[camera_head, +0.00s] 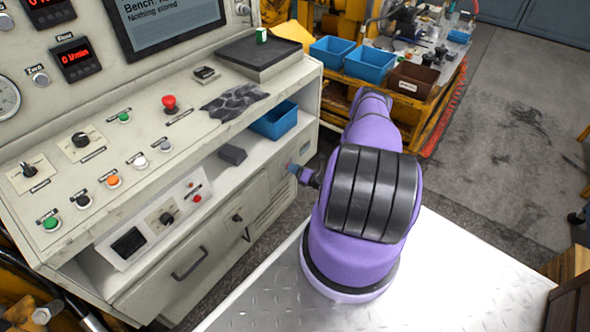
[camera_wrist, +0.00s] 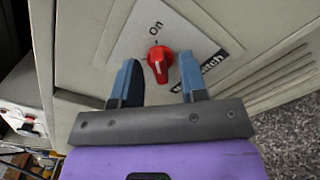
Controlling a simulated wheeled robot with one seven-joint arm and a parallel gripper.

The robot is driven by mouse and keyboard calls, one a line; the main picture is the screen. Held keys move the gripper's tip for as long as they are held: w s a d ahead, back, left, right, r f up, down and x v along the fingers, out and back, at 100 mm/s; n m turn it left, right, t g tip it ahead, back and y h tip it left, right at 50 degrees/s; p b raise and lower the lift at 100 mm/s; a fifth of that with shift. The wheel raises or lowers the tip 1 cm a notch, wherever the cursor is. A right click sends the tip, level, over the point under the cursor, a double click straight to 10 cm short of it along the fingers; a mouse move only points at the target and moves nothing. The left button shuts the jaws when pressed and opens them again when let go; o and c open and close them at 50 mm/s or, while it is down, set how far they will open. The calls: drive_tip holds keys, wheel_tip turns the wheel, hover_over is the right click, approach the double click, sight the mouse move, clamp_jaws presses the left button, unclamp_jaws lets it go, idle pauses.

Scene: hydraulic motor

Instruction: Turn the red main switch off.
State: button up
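The red main switch (camera_wrist: 158,62) is a rotary knob on a light plate on the cabinet's side panel. In the wrist view, the word "on" is printed beyond it, and a dark label beside it is partly hidden by a finger. My gripper (camera_wrist: 158,58) is open, with one blue fingertip on each side of the knob and a visible gap to each. I cannot tell how deep the fingertips reach along the knob. In the head view my gripper (camera_head: 294,170) is at the cabinet's side, and the switch is mostly hidden there.
The control bench (camera_head: 140,130) carries several buttons, knobs and a red mushroom button (camera_head: 169,103). A blue bin (camera_head: 274,120) sits on its shelf above my gripper. A workbench with bins (camera_head: 370,64) stands behind my arm. The floor at right (camera_head: 500,130) is clear.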

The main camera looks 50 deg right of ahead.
clamp_jaws()
drive_tip(key=shift+n, duration=0.4)
drive_tip(key=shift+a+n, duration=0.15)
drive_tip(key=shift+n, duration=4.15)
drive_tip(key=shift+a+n, duration=0.15)
drive_tip(key=shift+n, duration=4.15)
